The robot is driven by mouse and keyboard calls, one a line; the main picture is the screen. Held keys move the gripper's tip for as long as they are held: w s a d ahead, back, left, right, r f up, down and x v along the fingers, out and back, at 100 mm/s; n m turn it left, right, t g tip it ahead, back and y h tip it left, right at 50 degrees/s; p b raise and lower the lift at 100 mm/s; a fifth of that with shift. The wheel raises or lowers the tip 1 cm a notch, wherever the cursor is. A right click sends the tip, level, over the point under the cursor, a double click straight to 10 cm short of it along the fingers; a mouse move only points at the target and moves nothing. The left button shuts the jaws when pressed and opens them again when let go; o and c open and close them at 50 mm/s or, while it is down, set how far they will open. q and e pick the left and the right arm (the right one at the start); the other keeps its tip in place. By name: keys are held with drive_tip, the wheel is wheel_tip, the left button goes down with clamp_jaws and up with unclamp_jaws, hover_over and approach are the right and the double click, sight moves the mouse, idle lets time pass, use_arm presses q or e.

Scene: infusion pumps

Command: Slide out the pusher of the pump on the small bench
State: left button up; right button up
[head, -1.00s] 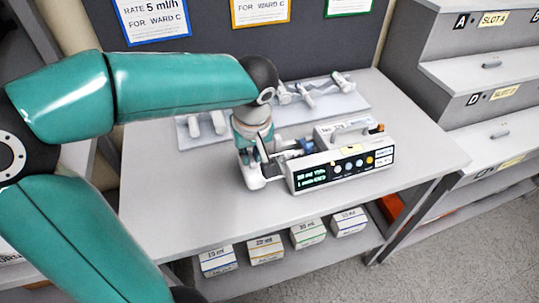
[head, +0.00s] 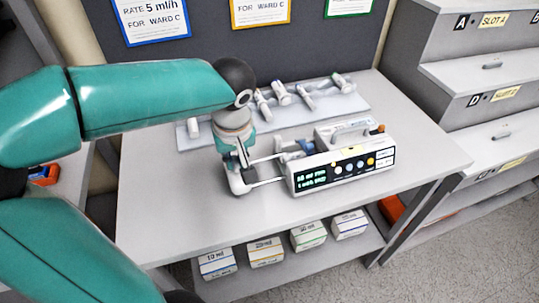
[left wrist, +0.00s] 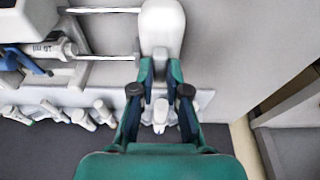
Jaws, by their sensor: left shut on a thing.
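The pump (head: 340,165) stands on the small bench (head: 180,235), its lit display and buttons facing front. Its white pusher (head: 238,182) is out to the left of the body, joined to it by two metal rods. The rods also show in the left wrist view, running from the pusher (left wrist: 162,28) to the pump. My left gripper (head: 241,160) is shut on the pusher; in the left wrist view its fingers (left wrist: 160,75) close on the pusher's near end. A syringe (left wrist: 52,50) lies in the pump, clear of the pusher. My right gripper is not in view.
A pale tray (head: 350,103) with several syringes lies at the bench's back. Several labelled boxes (head: 267,250) stand on the shelf below. Grey stepped slots (head: 480,80) stand at right. The bench front and left are clear.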

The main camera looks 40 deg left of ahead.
use_arm(q)
drive_tip(key=shift+s+a, duration=0.15)
drive_tip(key=shift+s, duration=0.15)
idle(0.6)
drive_tip(key=o, duration=0.6)
drive_tip(key=shift+r, duration=0.15)
drive_tip(key=p+v, duration=0.1)
drive_tip(key=v, duration=0.1)
drive_tip(key=a+p+v, duration=0.1)
drive_tip(key=p+v, duration=0.3)
drive_tip(key=shift+w+a+r, duration=0.1)
drive_tip(key=shift+w+r, duration=0.2)
drive_tip(key=shift+r, duration=0.2)
